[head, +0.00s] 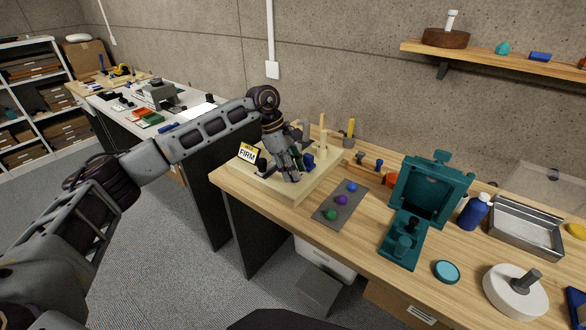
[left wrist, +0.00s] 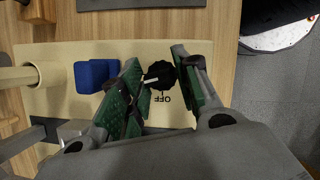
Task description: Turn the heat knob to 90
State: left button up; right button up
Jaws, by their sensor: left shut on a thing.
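The heat knob (left wrist: 160,75) is black and round with a white pointer line, which points left in the left wrist view. It sits on a beige base (left wrist: 60,105), with an upside-down OFF mark (left wrist: 163,98) just below it. No 90 mark can be read. My left gripper (head: 292,178) is down at the base (head: 322,180) on the wooden bench. Its green-padded fingers (left wrist: 165,84) are shut on the knob, one on either side. The head view hides the knob behind the gripper. My right gripper is in neither view.
A blue block (left wrist: 91,75) is beside the left finger on the base. A FIRM sign (head: 248,153) stands at the base's left. To the right are a grey mat (head: 340,206) with coloured stones, a teal open case (head: 433,190) and a white disc (head: 514,292).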

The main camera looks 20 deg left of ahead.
pick_arm(q)
jog(key=shift+w+m+g, duration=0.1)
jog(key=shift+m+g, duration=0.5)
jog(key=shift+m, duration=1)
jog(key=shift+r, duration=0.1)
jog(key=o, duration=1)
jog(key=shift+v, duration=6)
jog(key=shift+w+d, duration=0.1)
jog(key=shift+d, duration=0.05)
